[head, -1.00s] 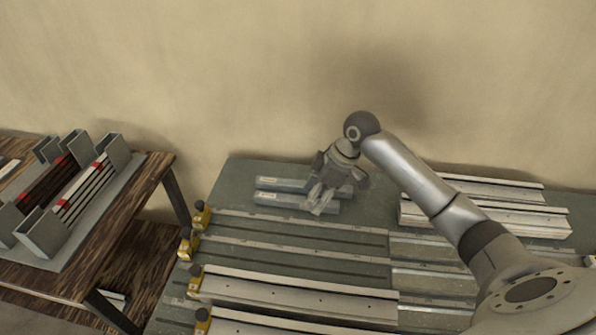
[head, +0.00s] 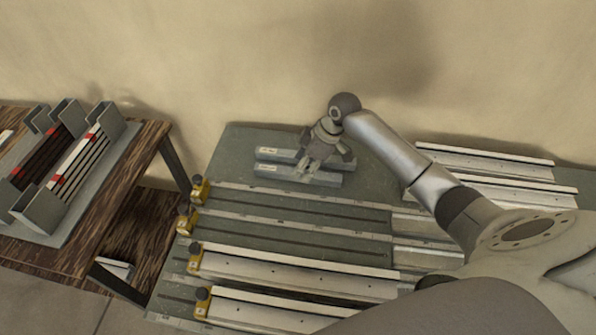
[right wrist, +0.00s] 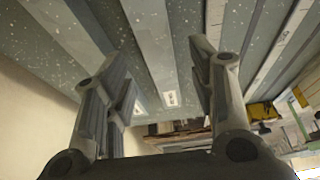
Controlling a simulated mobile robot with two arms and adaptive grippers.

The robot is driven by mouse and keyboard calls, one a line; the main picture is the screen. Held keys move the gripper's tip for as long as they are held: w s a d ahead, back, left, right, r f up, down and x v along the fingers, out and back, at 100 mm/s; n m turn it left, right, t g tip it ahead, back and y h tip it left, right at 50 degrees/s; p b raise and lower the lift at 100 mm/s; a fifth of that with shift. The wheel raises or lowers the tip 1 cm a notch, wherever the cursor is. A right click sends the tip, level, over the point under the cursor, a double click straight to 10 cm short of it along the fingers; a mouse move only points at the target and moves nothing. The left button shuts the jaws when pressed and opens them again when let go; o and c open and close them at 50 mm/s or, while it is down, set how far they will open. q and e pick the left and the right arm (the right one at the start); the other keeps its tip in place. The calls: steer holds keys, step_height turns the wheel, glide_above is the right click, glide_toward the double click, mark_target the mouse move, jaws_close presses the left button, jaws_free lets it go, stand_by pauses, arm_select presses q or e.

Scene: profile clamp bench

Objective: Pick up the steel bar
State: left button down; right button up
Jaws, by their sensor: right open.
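Two blue-grey steel bars lie side by side, apart, at the back of the bench: a rear bar (head: 277,153) and a front bar (head: 275,169). Each has a small pale label near its left end. My right gripper (head: 304,172) is over the bars near their middle and hides part of both. In the right wrist view, the right gripper (right wrist: 157,62) is open with nothing gripped. The two bars show beyond the fingers, one at the left (right wrist: 92,25) and one near the middle (right wrist: 150,35). The exact height above them cannot be told. My left gripper is out of view.
Long rails with yellow clamps (head: 196,258) fill the front of the bench (head: 222,160). Pale profiles (head: 490,160) lie at the back right. A wooden side table (head: 110,195) with a grey slotted rack (head: 105,150) stands left. A wall is close behind the bench.

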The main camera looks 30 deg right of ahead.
steer(key=shift+x, duration=1.5)
steer(key=shift+c, duration=0.4)
steer(key=shift+r, duration=0.1)
jaws_close()
